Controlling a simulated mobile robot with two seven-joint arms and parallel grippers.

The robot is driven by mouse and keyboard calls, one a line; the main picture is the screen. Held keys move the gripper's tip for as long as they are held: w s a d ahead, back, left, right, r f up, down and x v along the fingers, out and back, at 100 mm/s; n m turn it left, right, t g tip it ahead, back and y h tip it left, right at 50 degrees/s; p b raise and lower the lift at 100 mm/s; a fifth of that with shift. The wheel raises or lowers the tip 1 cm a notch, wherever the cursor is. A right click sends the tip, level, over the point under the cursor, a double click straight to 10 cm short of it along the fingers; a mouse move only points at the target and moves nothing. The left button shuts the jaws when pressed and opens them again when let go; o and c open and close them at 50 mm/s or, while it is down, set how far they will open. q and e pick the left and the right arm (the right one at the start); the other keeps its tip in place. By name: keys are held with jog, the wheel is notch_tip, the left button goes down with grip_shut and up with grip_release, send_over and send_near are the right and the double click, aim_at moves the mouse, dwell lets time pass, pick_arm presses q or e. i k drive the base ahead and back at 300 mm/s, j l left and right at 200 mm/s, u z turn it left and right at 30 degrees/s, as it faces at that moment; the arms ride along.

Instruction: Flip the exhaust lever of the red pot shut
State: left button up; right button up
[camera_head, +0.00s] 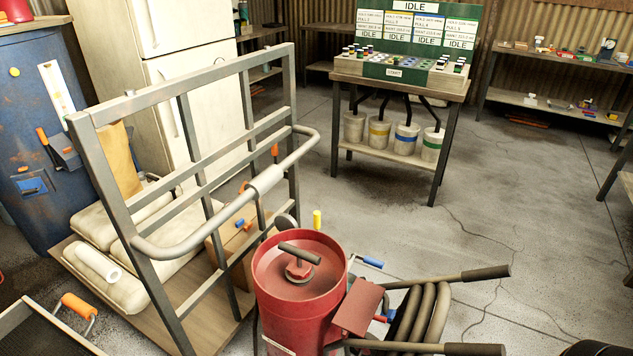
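The red pot (300,285) stands at the bottom middle, with a dark T-handle (300,254) on a red fitting in its recessed top. A blue-ended lever (370,262) sticks out at its right rim. A yellow grip (317,218) stands upright behind the rim. Another small red and blue-tipped part (384,318) shows low on the right, beside a red box. I cannot tell which of these is the exhaust lever, and no label is readable. My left gripper is not in view. A dark shape cut off at the bottom right corner may be my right gripper; no fingers show.
Two black-gripped handles (485,273) and coiled hose (430,315) reach right of the pot. A grey-framed cart (190,300) with white sacks stands close on the left. A bench (400,80) with an IDLE board is behind. The floor at right is clear.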

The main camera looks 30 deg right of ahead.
aim_at(367, 260)
jog(key=k+l, duration=0.3)
jog(key=l, duration=0.2)
jog(key=k+l+u, duration=0.1)
jog(key=l, duration=0.2)
jog(key=k+l+u, duration=0.1)
jog(key=l, duration=0.2)
jog(key=k+l+u, duration=0.1)
jog(key=l, duration=0.15)
jog(key=l+u, duration=0.15)
jog(key=l, duration=0.3)
jog(key=k+l+u, duration=0.1)
jog(key=l, duration=0.4)
jog(key=i+l+u, duration=0.15)
jog(key=l+u, duration=0.15)
jog(key=l, duration=1)
jog(key=l+u, duration=0.25)
jog(key=l, duration=1)
jog(key=l+u, duration=0.4)
jog(key=l, duration=0.3)
jog(key=k+l, duration=0.15)
